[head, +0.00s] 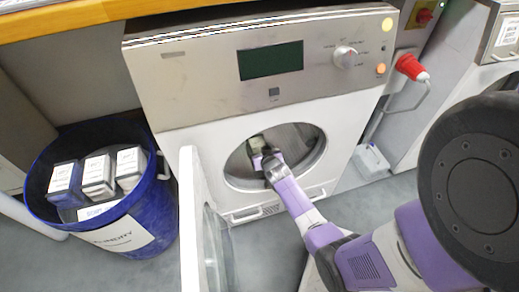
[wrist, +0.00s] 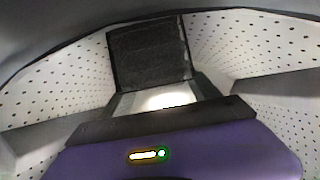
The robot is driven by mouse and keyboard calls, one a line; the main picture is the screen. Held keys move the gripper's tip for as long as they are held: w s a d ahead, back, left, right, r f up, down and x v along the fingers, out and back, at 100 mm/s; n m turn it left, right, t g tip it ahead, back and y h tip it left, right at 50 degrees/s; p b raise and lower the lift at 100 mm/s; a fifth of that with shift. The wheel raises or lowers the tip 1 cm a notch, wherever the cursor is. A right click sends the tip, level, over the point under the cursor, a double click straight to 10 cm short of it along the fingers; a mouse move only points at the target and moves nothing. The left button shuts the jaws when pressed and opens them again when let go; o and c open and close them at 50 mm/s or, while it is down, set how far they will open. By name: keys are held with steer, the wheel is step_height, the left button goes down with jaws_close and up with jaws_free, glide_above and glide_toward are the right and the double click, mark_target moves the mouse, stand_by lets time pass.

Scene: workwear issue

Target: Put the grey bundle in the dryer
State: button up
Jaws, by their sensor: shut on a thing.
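The dryer (head: 160,95) stands ahead with its round opening facing me and its white door (head: 190,225) swung open to the left. My arm reaches through the opening, and my gripper (head: 264,159) is inside the drum (head: 300,140). It is shut on the grey bundle (head: 257,146), a small block at the fingertips. In the wrist view the bundle (wrist: 149,52) looks dark and squarish, with the perforated drum wall (wrist: 235,45) around it. I cannot tell whether the bundle touches the drum.
A blue bin (head: 155,215) with several box-shaped bundles (head: 97,174) stands left of the door. A red plug (head: 411,68) is on the right wall panel, and a small white box (head: 372,160) is on the floor below. A wooden counter edge (head: 70,20) runs above.

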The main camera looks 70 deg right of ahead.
steer(key=o, duration=1.7)
steer(key=shift+r+p, duration=0.45)
steer(key=shift+r, duration=0.05)
steer(key=p+v, duration=0.6)
steer(key=v, duration=0.6)
steer(key=shift+r+p, duration=0.1)
steer(key=shift+p, duration=0.25)
